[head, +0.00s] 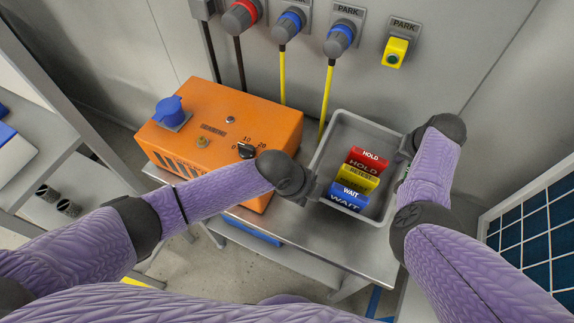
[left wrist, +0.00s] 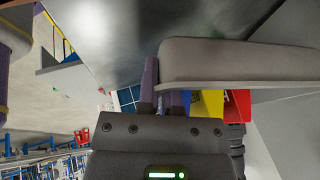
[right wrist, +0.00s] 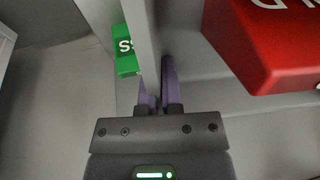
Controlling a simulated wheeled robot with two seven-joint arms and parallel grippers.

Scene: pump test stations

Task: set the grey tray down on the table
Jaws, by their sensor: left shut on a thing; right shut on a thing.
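The grey tray (head: 346,128) is at the right of the table in the head view, with its open side up. It holds a red HOLD block (head: 366,162), a yellow block (head: 358,179) and a blue WAIT block (head: 348,196). My left gripper (head: 308,188) is shut on the tray's left wall, which also shows in the left wrist view (left wrist: 235,62). My right gripper (head: 406,150) is shut on the right wall, seen in the right wrist view (right wrist: 146,45). I cannot tell whether the tray's underside touches the table (head: 300,232).
An orange box (head: 225,115) with a blue socket and a black knob stands left of the tray. A yellow cable (head: 326,100) hangs behind the tray. A green block (right wrist: 126,52) is just outside the tray's right wall.

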